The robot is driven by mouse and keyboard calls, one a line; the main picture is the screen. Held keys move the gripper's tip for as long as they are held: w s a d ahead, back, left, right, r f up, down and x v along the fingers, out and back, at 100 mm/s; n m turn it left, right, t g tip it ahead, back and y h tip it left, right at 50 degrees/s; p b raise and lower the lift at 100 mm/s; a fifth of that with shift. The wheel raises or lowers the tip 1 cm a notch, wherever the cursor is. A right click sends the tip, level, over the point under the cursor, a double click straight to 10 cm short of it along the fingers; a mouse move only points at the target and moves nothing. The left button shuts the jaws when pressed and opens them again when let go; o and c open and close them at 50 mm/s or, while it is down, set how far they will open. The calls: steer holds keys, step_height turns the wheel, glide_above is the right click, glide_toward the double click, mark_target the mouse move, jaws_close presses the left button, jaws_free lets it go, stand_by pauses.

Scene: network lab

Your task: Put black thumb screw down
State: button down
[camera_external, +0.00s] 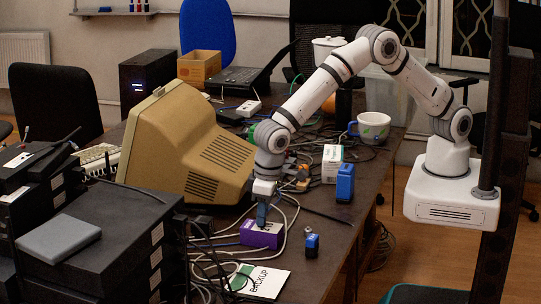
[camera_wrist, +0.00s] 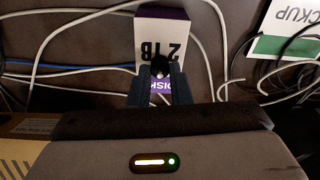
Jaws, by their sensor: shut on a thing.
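The black thumb screw (camera_wrist: 159,66) is a small dark round piece between the fingertips of my gripper (camera_wrist: 160,88) in the wrist view. My gripper is shut on it. In the external view my gripper (camera_external: 262,217) points straight down at a purple and white disk box (camera_external: 262,238) on the table. That box also shows in the wrist view (camera_wrist: 178,28), with "2 TB" and "DISK" printed on it. The screw is too small to make out in the external view. I cannot tell whether it touches the box.
Cables lie around the box. A backup card (camera_external: 262,281) lies in front, with a small blue item (camera_external: 312,245) to its right. A blue box (camera_external: 345,182) and a white-green box (camera_external: 332,163) stand behind. A beige monitor (camera_external: 185,150) and black equipment (camera_external: 100,235) crowd the left.

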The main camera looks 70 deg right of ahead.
steer(key=c, duration=1.3)
jaws_free()
steer(key=r, duration=0.4)
steer(key=s+r, duration=0.1)
steer(key=r, duration=0.7)
steer(key=shift+s+d+r, duration=0.1)
steer(key=shift+s, duration=0.1)
steer(key=d+r+m, duration=0.1)
steer(key=d+r, duration=0.4)
steer(key=d, duration=1)
steer(key=d+r, duration=0.4)
steer(key=d, duration=1.1)
steer(key=shift+m+t, duration=0.4)
steer(key=shift+t, duration=0.2)
steer(key=s+d+f, duration=0.1)
steer(key=s+d, duration=0.4)
steer(key=d, duration=0.1)
steer(key=s+d, duration=0.6)
steer(key=s+d+f, duration=0.1)
steer(key=s+d, duration=0.5)
steer(key=shift+f, duration=0.35)
steer(key=shift+r, duration=0.1)
